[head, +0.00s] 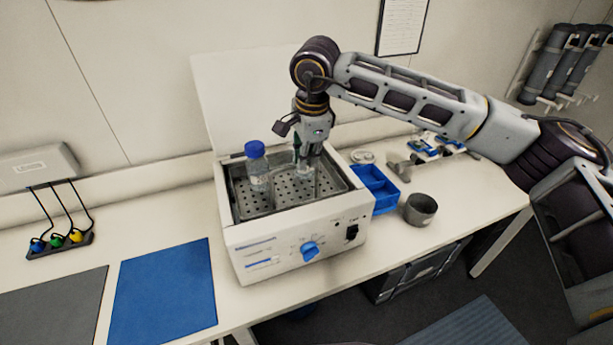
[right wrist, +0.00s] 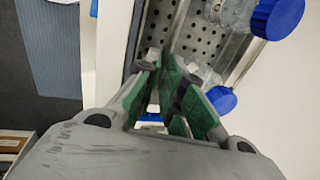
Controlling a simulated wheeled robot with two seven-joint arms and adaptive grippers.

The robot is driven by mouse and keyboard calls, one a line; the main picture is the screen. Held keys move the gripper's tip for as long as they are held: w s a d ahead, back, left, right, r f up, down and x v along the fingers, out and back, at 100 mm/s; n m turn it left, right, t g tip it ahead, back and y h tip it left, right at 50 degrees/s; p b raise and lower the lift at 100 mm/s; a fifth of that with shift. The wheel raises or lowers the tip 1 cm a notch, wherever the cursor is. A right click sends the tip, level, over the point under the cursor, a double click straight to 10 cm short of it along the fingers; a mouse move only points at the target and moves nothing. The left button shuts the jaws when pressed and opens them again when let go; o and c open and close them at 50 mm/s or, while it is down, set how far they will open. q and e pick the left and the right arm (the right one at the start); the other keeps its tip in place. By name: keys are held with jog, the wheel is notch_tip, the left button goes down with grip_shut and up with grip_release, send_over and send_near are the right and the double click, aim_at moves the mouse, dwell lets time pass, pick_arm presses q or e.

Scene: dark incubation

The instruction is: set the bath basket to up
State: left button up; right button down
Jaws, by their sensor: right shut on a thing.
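The bath basket (head: 284,190) is a perforated metal tray inside the open white water bath (head: 290,245); its holed metal also shows in the right wrist view (right wrist: 198,38). I cannot tell exactly how high it sits. A clear bottle with a blue cap (head: 256,165) stands in its left part. My right gripper (head: 305,165) reaches down into the bath from above. In the right wrist view its green-padded fingers (right wrist: 163,68) are closed together at a thin metal bar of the basket. My left gripper is out of view.
The bath's lid (head: 235,95) stands open behind. A blue divided tray (head: 374,187) and a grey cup (head: 420,209) are right of the bath. A blue mat (head: 163,292) lies left. In the right wrist view two blue caps (right wrist: 277,18) (right wrist: 221,98) are close to the fingers.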

jog(key=c, duration=1.9)
grip_release()
jog(key=shift+r, duration=0.1)
jog(key=shift+o, duration=0.4)
jog(key=shift+w, duration=0.1)
jog(key=v, duration=1.1)
jog(key=shift+r, duration=0.35)
